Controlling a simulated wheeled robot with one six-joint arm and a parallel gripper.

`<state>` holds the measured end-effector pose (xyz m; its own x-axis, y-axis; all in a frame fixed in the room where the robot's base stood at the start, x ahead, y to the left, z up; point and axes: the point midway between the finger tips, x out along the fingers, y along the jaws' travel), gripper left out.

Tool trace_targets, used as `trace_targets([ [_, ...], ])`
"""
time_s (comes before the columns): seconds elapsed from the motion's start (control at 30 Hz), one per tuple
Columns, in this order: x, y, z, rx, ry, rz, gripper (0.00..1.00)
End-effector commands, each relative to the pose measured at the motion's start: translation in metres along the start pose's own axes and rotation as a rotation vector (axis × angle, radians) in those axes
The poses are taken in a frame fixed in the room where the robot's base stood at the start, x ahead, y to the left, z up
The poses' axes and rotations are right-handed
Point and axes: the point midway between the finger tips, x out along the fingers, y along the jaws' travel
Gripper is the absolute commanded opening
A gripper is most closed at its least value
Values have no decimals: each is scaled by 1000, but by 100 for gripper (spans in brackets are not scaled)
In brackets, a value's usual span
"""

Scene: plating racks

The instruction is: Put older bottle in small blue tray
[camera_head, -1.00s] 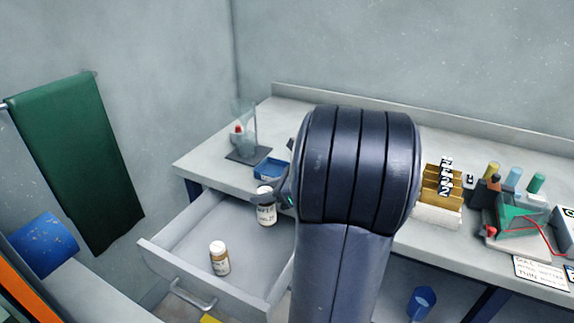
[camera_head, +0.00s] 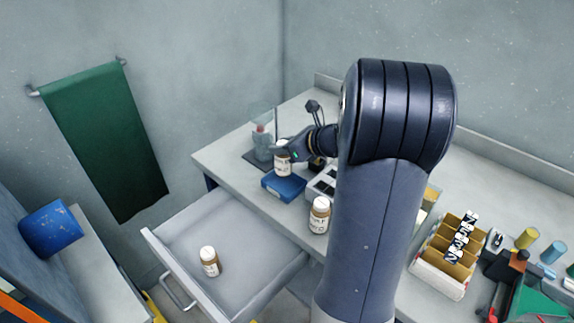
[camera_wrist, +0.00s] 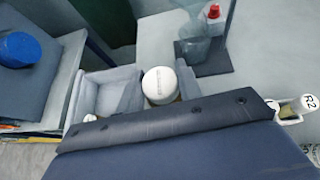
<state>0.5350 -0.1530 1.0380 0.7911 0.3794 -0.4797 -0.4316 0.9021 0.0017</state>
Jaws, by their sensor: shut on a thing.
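My gripper (camera_head: 285,152) is shut on a white-capped bottle (camera_head: 282,160) with a white label. The bottle is upright, over the back part of the small blue tray (camera_head: 284,188); I cannot tell whether it touches the tray. The held bottle's white cap fills the middle of the wrist view (camera_wrist: 160,85), and my wrist hides what is below. A second brown, white-capped bottle (camera_head: 319,215) stands near the counter's front edge, right of the tray. A third similar bottle (camera_head: 210,261) stands in the open drawer (camera_head: 172,262). The labels' dates are too small to read.
A clear vessel with a red-capped item (camera_head: 262,140) stands behind the tray on a dark mat. A grey compartmented box (camera_head: 324,183) is right of the tray. A yellow rack (camera_head: 450,252) stands farther right. The open drawer juts out in front.

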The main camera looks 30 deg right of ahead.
Motion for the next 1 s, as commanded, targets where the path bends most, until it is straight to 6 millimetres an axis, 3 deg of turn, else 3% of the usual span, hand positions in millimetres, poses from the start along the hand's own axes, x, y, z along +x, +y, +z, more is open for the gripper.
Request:
trace_targets([
  [0.4, 24, 0, -45, 1, 1, 1, 11],
  [0.83, 28, 0, -52, -2, -1, -1, 11],
  [0.87, 27, 0, -51, -2, 0, -1, 35],
  [1.0, 27, 0, -50, -2, 0, 0, 47],
])
